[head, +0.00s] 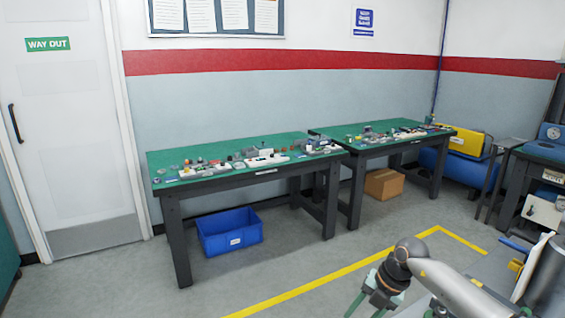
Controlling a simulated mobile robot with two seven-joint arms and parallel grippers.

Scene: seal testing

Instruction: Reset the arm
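My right arm comes in from the bottom right corner. Its gripper (366,309) points down over the floor, with green fingers spread apart and nothing seen between them. The fingertips run off the bottom edge of the picture. My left gripper is not in view.
Two green-topped tables, a left one (222,158) and a right one (362,142), stand along the wall with many small parts on them. A blue crate (230,231) and a cardboard box (384,184) sit below. A yellow line (300,290) marks the open floor. A white door (70,130) is at left.

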